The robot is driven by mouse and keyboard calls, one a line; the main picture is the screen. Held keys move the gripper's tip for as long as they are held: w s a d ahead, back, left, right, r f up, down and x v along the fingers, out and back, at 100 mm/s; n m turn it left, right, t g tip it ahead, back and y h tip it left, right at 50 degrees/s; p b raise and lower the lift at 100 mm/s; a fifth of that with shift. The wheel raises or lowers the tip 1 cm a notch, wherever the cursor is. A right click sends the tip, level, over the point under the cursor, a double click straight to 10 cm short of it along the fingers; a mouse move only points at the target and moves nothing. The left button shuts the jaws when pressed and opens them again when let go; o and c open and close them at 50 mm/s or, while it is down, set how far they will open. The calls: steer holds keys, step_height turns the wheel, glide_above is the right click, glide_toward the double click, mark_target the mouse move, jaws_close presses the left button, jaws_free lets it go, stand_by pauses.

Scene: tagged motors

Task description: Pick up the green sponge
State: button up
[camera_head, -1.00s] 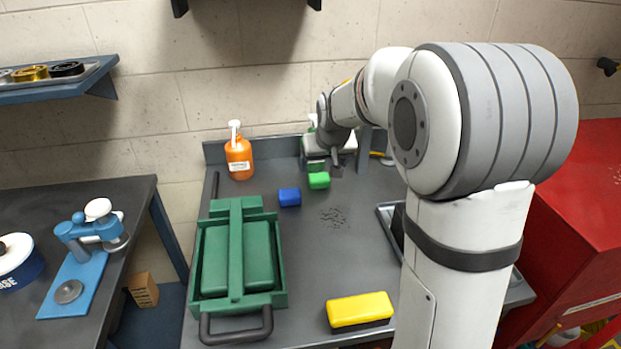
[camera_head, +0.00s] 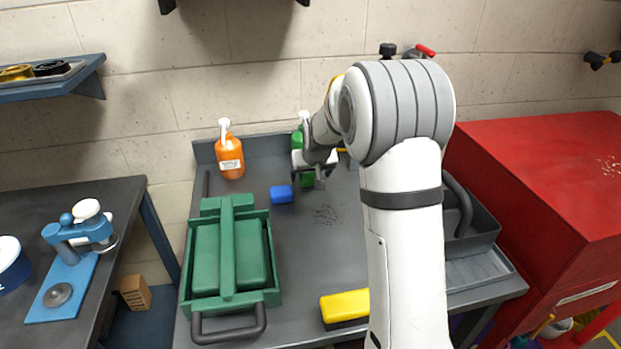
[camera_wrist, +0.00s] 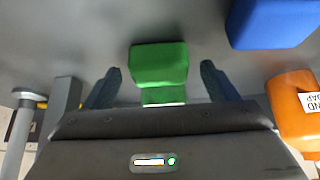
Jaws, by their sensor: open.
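The green sponge (camera_wrist: 160,64) lies on the grey bench top, in the middle of the wrist view. In the head view only part of the green sponge (camera_head: 307,181) shows beneath my gripper. My gripper (camera_wrist: 160,82) is open, with one finger on each side of the sponge and a gap to each. In the head view my gripper (camera_head: 318,172) is over the back of the bench. I cannot tell its exact height above the bench top. The wrist view also shows a lighter green patch below the sponge, partly hidden by my gripper.
A blue block (camera_head: 281,194) lies left of the sponge; it also shows in the wrist view (camera_wrist: 272,22). An orange bottle (camera_head: 230,157) stands at the back left. A green toolbox (camera_head: 205,262) and a yellow block (camera_head: 343,305) lie nearer. The middle of the bench (camera_head: 310,250) is clear.

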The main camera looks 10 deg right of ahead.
mark_target(312, 177)
steer(key=c, duration=1.1)
steer(key=shift+s+r, duration=0.1)
steer(key=shift+r, duration=0.05)
steer(key=shift+s+r, duration=0.35)
steer(key=shift+r, duration=0.1)
step_height(312, 177, up, 6)
steer(key=s+b, duration=0.2)
steer(key=s, duration=1.7)
steer(key=shift+s+b, duration=0.1)
steer(key=shift+b, duration=0.25)
